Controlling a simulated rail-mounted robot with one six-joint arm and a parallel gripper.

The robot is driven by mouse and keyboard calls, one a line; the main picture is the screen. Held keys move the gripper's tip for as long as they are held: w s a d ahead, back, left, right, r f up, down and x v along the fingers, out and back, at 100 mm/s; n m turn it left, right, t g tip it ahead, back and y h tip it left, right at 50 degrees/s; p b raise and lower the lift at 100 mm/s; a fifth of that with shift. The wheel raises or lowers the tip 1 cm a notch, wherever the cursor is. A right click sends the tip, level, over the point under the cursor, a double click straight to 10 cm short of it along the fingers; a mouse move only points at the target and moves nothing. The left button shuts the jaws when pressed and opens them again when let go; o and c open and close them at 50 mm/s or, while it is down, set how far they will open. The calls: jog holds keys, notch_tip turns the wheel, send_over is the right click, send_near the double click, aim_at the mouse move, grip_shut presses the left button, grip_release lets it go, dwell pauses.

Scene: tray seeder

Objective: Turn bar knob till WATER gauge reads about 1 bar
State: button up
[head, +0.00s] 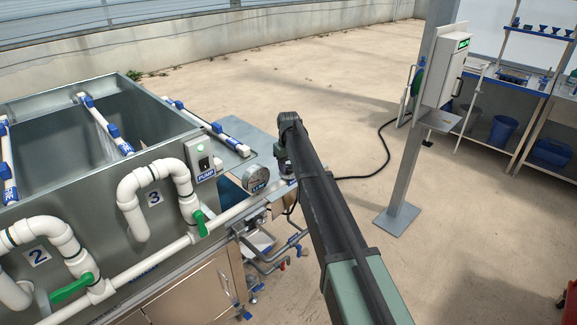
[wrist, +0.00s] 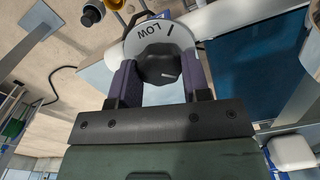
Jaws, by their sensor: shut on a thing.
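My gripper (wrist: 159,75) is shut on the knob, one purple-grey finger at each side. In the head view my arm comes down at the pipe's right end and hides most of the knob and fingers. A round gauge (head: 256,174) stands on the white pipe just left of my arm. Its label and needle are too small to read surely, so I cannot tell the pressure.
A grey tank (head: 75,185) with white pipes and green-handled valves (head: 72,288) fills the left. A PUMP switch box (head: 201,157) stands left of the gauge. A post with a control box (head: 446,65) and a bench with blue bins (head: 502,131) are at right.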

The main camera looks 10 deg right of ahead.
aim_at(288, 166)
dwell(0.3)
jog(key=o, duration=0.9)
notch_tip(288, 166, up, 11)
jog(key=p, duration=1.1)
jog(key=shift+f, duration=0.1)
